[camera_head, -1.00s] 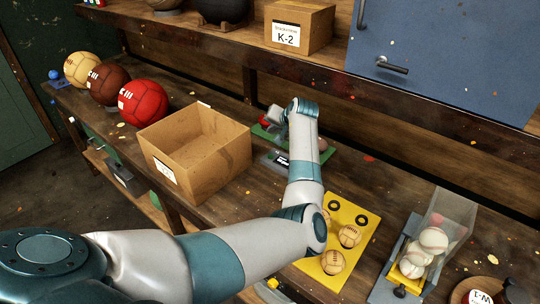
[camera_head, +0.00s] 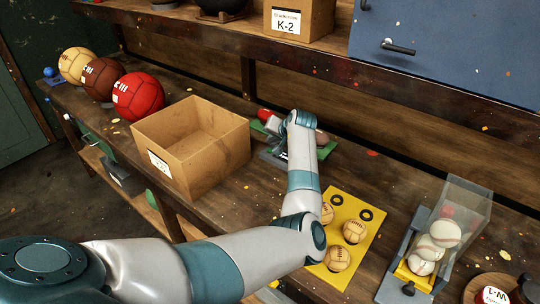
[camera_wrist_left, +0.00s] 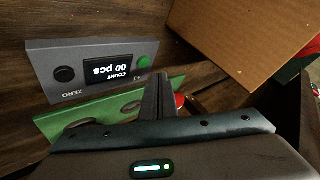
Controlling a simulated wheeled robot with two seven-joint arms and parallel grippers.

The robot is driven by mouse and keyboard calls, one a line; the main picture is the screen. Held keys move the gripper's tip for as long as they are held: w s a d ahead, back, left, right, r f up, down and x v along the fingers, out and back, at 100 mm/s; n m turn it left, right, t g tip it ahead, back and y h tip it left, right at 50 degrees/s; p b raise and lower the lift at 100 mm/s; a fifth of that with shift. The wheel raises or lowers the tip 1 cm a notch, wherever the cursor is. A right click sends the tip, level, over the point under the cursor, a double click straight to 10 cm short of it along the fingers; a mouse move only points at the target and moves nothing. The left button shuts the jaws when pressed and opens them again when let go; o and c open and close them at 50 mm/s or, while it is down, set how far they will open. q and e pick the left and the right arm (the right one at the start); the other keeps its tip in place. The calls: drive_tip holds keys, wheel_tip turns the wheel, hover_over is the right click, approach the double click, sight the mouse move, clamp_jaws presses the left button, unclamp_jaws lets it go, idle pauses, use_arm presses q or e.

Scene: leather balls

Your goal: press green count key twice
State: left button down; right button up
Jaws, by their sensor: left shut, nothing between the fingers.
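The grey count panel (camera_wrist_left: 95,68) lies on the bench, with a display (camera_wrist_left: 107,69) reading "COUNT 00 pcs" upside down in the left wrist view. The green key (camera_wrist_left: 144,62) is on its right side there, and a black ZERO key (camera_wrist_left: 64,74) on its left. My left gripper (camera_wrist_left: 160,80) is shut and empty, its fingertips close beside the green key; I cannot tell whether they touch it. In the head view my left arm largely covers the panel. My right gripper is not in view.
A green board (camera_wrist_left: 105,108) lies beside the panel. An open cardboard box (camera_head: 190,150) stands close to its left in the head view. A yellow tray (camera_head: 350,215) with several balls and a clear-sided ball dispenser (camera_head: 440,235) are to the right. The shelf edge (camera_head: 330,85) runs behind.

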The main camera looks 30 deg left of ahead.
use_arm(q)
drive_tip(key=shift+f, duration=0.6)
drive_tip(key=shift+f, duration=0.2)
idle(1.6)
drive_tip(key=shift+f, duration=0.25)
drive_tip(key=shift+f+b, duration=0.35)
drive_tip(key=shift+f, duration=0.1)
idle(0.8)
drive_tip(key=shift+r, duration=0.2)
drive_tip(key=shift+r+p, duration=0.7)
drive_tip(key=shift+p, duration=0.15)
drive_tip(key=shift+r+p, duration=2.2)
drive_tip(key=shift+r, duration=0.3)
idle(0.5)
